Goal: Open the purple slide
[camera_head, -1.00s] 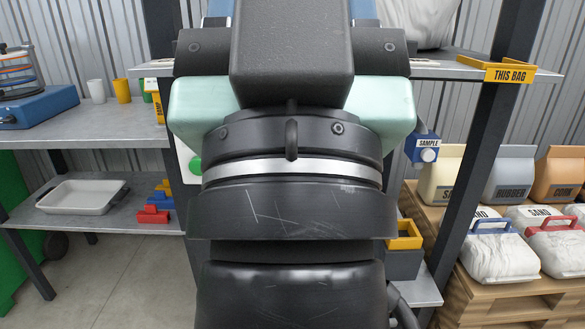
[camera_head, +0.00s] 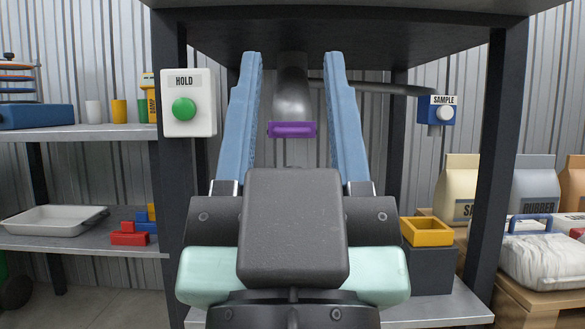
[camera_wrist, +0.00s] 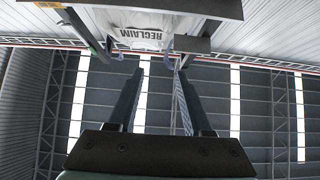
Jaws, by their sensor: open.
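The purple slide (camera_head: 292,129) is a short bar across the lower end of a grey metal spout (camera_head: 293,88) under the top shelf. My gripper (camera_head: 292,60) is open, its two blue fingers pointing up, apart and empty. In the head view the slide shows between the fingers, beyond my gripper, with a gap on each side; I see no contact. In the wrist view my gripper (camera_wrist: 161,62) also shows open, and the slide cannot be made out.
A white HOLD box with a green button (camera_head: 184,110) is on the left post. A blue SAMPLE box (camera_head: 437,110) hangs at the right. A yellow tray (camera_head: 427,231) sits below right. A white bag marked RECLAIM (camera_wrist: 140,38) lies above.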

